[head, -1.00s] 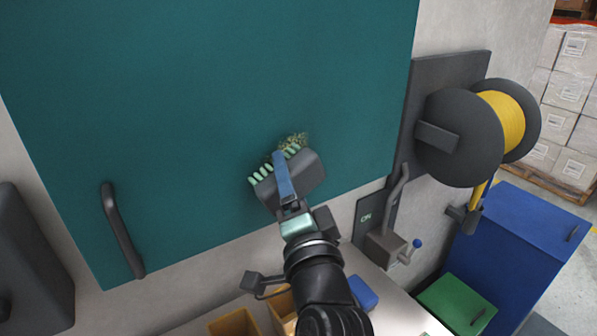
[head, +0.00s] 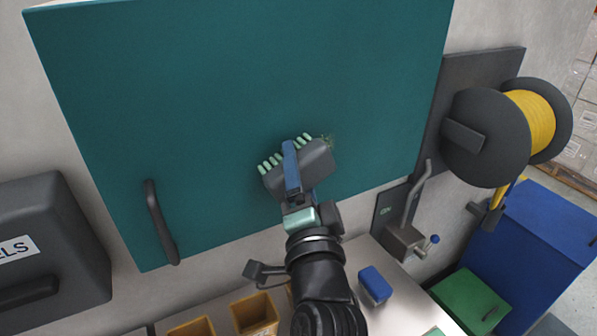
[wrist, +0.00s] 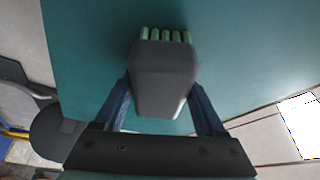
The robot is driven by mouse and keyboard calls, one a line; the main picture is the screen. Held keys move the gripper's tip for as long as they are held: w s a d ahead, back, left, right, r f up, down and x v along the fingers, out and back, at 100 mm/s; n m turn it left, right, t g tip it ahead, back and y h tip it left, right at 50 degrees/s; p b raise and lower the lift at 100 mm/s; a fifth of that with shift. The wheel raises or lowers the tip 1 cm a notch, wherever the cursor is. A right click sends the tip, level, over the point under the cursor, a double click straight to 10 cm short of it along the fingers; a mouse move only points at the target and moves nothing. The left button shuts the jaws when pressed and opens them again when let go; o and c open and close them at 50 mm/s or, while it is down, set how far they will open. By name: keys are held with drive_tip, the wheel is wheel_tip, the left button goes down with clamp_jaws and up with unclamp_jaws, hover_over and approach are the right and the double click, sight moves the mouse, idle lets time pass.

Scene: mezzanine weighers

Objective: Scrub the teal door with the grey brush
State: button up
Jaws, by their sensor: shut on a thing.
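The teal door (head: 230,90) is a large flat panel on the wall with a dark bar handle (head: 161,222) at its lower left. My gripper (head: 292,170) is shut on the grey brush (head: 318,160), with a blue finger across the brush's body. The brush's pale green bristles point at the door's lower middle and look to be at or very near its surface. In the wrist view the brush (wrist: 163,80) sits between both blue fingers, bristles toward the door (wrist: 240,50).
A hose reel (head: 487,137) with yellow hose is on the wall at right. Below it are a lever tap (head: 405,240), a blue bin (head: 530,240) and a green bin (head: 467,297). A blue block (head: 375,285) and orange bins (head: 253,313) stand on the counter below.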

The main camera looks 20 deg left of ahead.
sight(345, 140)
drive_tip(key=shift+w+d+f+b, duration=0.1)
drive_tip(key=shift+w+d+b, duration=3.1)
drive_tip(key=shift+w+d, duration=1)
drive_tip(key=shift+s+a+p, duration=0.65)
drive_tip(key=shift+s+a, duration=0.1)
drive_tip(key=shift+a, duration=0.1)
drive_tip(key=shift+s+a+p, duration=2.55)
drive_tip(key=shift+s+a, duration=0.9)
drive_tip(key=shift+s, duration=0.1)
drive_tip(key=shift+s+d, duration=0.3)
drive_tip(key=shift+d, duration=0.1)
drive_tip(key=shift+s+d+b, duration=0.7)
drive_tip(key=shift+s+d, duration=1.1)
drive_tip(key=shift+s+d+b, duration=0.4)
drive_tip(key=shift+s+d, duration=0.65)
drive_tip(key=shift+d, duration=0.05)
